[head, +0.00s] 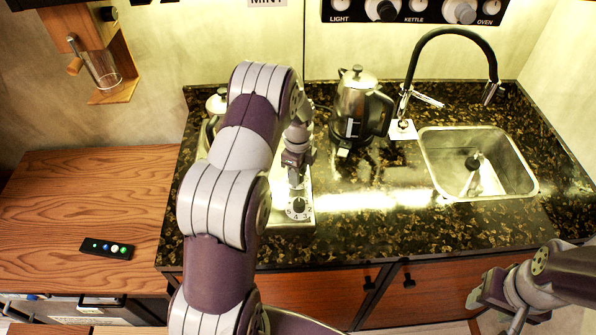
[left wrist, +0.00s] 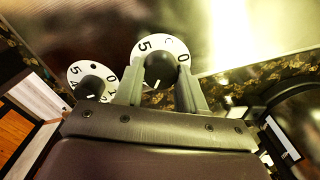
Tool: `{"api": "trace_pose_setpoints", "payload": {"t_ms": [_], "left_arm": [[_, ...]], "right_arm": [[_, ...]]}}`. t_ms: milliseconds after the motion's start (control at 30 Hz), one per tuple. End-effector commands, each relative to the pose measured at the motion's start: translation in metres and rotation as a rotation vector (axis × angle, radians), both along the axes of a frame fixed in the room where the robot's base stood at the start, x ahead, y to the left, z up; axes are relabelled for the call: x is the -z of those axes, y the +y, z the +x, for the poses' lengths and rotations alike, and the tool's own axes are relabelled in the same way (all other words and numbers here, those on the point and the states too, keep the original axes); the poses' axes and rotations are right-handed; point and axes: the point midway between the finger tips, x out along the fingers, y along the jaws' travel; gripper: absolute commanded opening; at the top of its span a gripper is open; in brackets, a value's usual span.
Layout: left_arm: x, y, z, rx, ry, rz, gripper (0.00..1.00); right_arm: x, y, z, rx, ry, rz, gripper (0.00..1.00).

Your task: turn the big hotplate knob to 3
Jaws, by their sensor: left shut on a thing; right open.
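A round white dial with a dark knob (left wrist: 158,69) sits between the fingers of my left gripper (left wrist: 159,88) in the left wrist view. The figures 5 and 0 show on its rim; the fingers hide others. A second dial with a dark knob (left wrist: 90,86) is to its left and looks smaller. In the head view my left gripper (head: 298,184) points down at the knob dial (head: 300,207) on the hotplate's front edge, where 4 and 3 are readable. My left arm hides most of the hotplate (head: 307,184). My right gripper (head: 496,302) is open and empty at lower right.
A sink (head: 478,190) and black tap (head: 450,34) are to the right. A black remote (head: 107,249) lies on the wooden surface (head: 90,200) at left. The counter front is clear.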

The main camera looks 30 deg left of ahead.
Motion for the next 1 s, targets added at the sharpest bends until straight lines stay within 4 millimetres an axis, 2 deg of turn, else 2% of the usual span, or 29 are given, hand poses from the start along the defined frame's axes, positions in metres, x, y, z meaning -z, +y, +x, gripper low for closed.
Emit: {"api": "trace_pose_setpoints", "payload": {"t_ms": [433, 1000], "left_arm": [[-0.0024, 0.0008, 0.0016, 0.280, -0.007, 0.002, 0.09], [-0.0029, 0.0010, 0.0018, 0.354, -0.007, 0.003, 0.09]], "right_arm": [[0.0034, 0.0000, 0.0000, 0.000, 0.000, 0.000, 0.51], [0.0039, 0.0000, 0.0000, 0.000, 0.000, 0.000, 0.51]]}}
